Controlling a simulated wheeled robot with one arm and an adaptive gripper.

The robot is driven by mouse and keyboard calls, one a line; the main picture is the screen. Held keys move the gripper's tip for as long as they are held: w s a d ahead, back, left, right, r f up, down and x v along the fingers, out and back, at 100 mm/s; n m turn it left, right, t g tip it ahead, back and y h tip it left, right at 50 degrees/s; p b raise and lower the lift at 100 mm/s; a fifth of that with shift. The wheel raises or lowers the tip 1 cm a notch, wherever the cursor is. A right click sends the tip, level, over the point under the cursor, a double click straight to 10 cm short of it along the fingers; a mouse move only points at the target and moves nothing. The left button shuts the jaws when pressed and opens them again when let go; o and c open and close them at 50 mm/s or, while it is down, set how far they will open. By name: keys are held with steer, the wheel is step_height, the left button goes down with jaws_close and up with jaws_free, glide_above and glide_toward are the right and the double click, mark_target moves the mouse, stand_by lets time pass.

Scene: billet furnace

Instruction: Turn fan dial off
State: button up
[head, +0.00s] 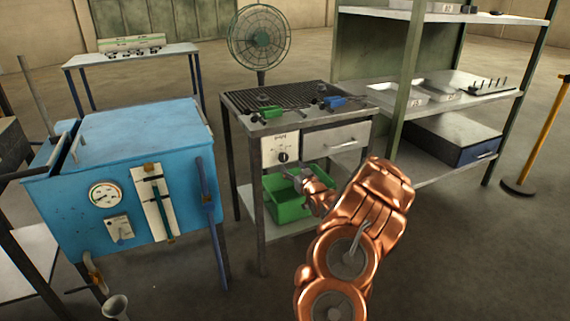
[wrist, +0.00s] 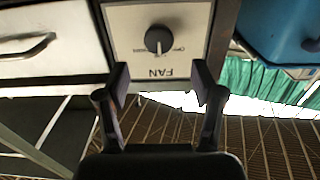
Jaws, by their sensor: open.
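The fan dial (head: 283,156) is a round black knob on a pale panel (head: 270,146) at the front of the grilled workbench. In the wrist view the dial (wrist: 158,39) shows upside down with the word FAN beside it. A thin pale mark on the knob points towards that word; the small lettering around it is hard to read. My gripper (wrist: 160,82) is open and empty, its two dark fingers spread just short of the knob, not around it. In the head view my gripper (head: 292,179) is close to the panel, slightly below the dial. The green fan (head: 259,38) stands behind the bench.
A drawer (head: 335,139) with a metal handle is right of the panel. A green bin (head: 287,196) sits on the shelf below. Tools with green (head: 271,112) and blue (head: 335,102) parts lie on the bench top. A blue furnace (head: 130,150) stands left, shelving right.

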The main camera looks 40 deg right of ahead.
mark_target(284, 158)
steer(key=shift+x, duration=3.85)
steer(key=shift+c, duration=0.4)
steer(key=c, duration=1.1)
steer(key=shift+o, duration=0.2)
